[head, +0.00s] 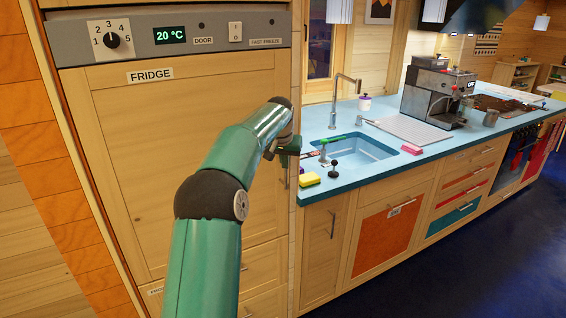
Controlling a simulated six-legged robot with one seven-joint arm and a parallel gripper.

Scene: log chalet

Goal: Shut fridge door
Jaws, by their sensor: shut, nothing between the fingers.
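The fridge door (135,170) is a tall light-wood panel under a grey control strip (170,38) and bears a "FRIDGE" label (150,76). It looks flush with its cabinet, and I see no open gap or interior. My arm hides part of its lower middle and right side. A slim metal handle (287,178) shows at its right edge. My gripper (285,152) is at the door's right edge, just above that handle. It is shut and empty, and its fingertips are partly hidden; I cannot tell whether it touches the door.
A blue counter (325,120) with a sink (355,149) and tap adjoins the fridge on the right. A yellow sponge (309,180) lies at its near corner. A coffee machine (435,95) stands farther back. Dark blue floor (470,260) is clear in front of the cabinets.

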